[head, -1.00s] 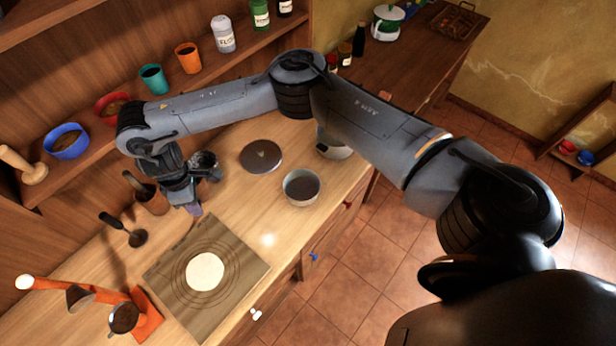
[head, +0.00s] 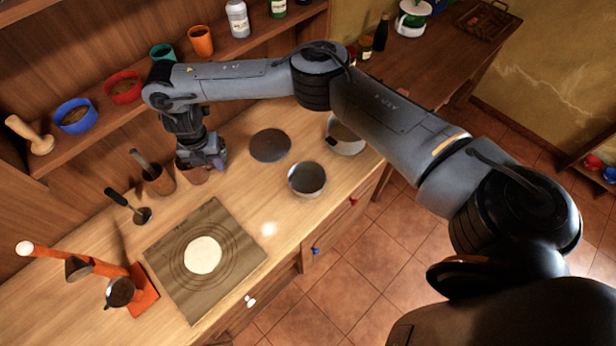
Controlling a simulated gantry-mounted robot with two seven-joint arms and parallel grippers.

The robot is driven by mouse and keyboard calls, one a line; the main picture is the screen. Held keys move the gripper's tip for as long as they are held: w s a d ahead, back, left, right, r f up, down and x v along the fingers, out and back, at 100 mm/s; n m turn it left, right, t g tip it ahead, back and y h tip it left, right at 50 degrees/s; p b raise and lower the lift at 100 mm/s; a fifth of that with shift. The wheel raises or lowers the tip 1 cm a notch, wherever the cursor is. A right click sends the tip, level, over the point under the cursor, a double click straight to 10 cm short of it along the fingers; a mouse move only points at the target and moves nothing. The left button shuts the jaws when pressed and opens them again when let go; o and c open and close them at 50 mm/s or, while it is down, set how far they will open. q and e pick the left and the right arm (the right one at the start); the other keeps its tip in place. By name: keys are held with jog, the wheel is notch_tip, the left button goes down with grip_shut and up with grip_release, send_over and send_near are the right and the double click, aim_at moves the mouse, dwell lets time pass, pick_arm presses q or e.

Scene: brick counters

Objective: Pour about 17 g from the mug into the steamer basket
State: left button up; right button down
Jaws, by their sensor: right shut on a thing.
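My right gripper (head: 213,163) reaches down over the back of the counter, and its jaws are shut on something. A brown cup (head: 192,174) shows just below and left of it, partly covered by the gripper. It is probably the mug, but I cannot tell its contents or its exact contact with the jaws. A round grey metal vessel (head: 306,179) stands open at the counter's front, right of the gripper. It may be the steamer basket; I cannot be sure. My left gripper is not in view.
A dark round disc (head: 270,145) and a pan (head: 346,136) lie right of the gripper. A brown crock (head: 158,181) stands left of it. A board with a pale round (head: 178,282) and an orange stand (head: 145,291) are nearer. Shelf bowls (head: 75,115) line the back.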

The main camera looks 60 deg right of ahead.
jog(key=s+d+f+n+b, duration=0.1)
jog(key=d+f+n+b, duration=0.2)
jog(key=d+f+n, duration=0.2)
jog(key=s+d+f+n+b, duration=0.2)
jog(key=d+f+n+b, duration=0.1)
jog(key=d+f+n, duration=0.3)
jog(key=s+d+f+n+b, duration=0.2)
jog(key=d+f+n+b, duration=0.2)
jog(key=f, duration=0.5)
jog(key=shift+s+d+f+n, duration=0.15)
jog(key=shift+d+f+n, duration=0.15)
jog(key=shift+d+n, duration=0.4)
jog(key=shift+s+d+f, duration=0.15)
jog(key=shift+d+f, duration=0.15)
